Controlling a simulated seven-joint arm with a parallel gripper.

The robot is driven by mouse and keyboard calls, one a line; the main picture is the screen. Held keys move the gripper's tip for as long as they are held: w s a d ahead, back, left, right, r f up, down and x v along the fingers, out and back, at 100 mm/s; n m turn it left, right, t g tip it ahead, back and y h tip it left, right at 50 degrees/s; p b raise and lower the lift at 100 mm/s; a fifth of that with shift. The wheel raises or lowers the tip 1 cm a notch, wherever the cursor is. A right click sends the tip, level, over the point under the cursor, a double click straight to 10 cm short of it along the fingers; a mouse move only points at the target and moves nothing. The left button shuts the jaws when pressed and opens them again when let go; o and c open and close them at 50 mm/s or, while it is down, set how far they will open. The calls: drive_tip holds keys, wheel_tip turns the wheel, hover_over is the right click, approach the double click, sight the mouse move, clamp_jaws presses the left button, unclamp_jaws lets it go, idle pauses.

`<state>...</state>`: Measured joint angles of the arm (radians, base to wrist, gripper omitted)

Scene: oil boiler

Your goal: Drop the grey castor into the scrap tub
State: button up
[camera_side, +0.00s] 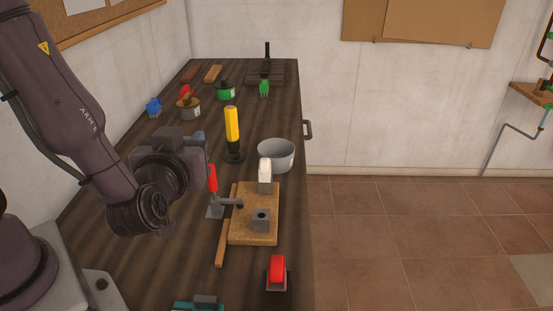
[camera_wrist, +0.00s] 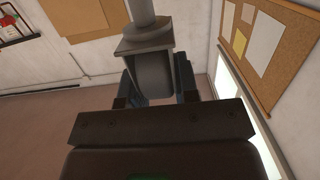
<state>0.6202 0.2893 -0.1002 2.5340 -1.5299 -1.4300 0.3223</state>
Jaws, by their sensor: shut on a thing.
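My gripper (camera_wrist: 158,88) is shut on the grey castor (camera_wrist: 153,72), which sits between the two blue-grey fingers in the wrist view. The castor shows a plate with a pale round stem above a grey rounded body. In the side view my gripper (camera_side: 198,140) is raised over the left part of the bench, and I cannot make out the castor clearly there. The round grey scrap tub (camera_side: 276,154) stands near the bench's right edge, to the right of my gripper. Its inside is only partly visible.
A yellow-handled tool (camera_side: 232,125) stands just left of the tub. A wooden board (camera_side: 243,232) holds a white castor (camera_side: 265,172), a red-handled clamp (camera_side: 213,180) and a grey block. A red castor (camera_side: 277,270) stands in front. Several coloured items lie farther back on the bench.

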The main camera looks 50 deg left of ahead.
drive_tip(key=w+a+r+m+t+h, duration=0.15)
drive_tip(key=w+m+t+h, duration=0.5)
drive_tip(key=w, duration=2.15)
drive_tip(key=w+a+f+m+g+h, duration=0.1)
drive_tip(key=w+a+h, duration=0.15)
drive_tip(key=a, duration=0.45)
drive_tip(key=w+a+f+m+g+h, duration=0.1)
drive_tip(key=w+a+h, duration=0.15)
drive_tip(key=a, duration=0.35)
wheel_tip(320, 180, down, 18)
drive_tip(key=shift+w+d, duration=0.2)
drive_tip(key=shift+w, duration=0.25)
drive_tip(key=shift+f, duration=0.1)
drive_tip(key=o, duration=1.1)
drive_tip(key=shift+c, duration=0.2)
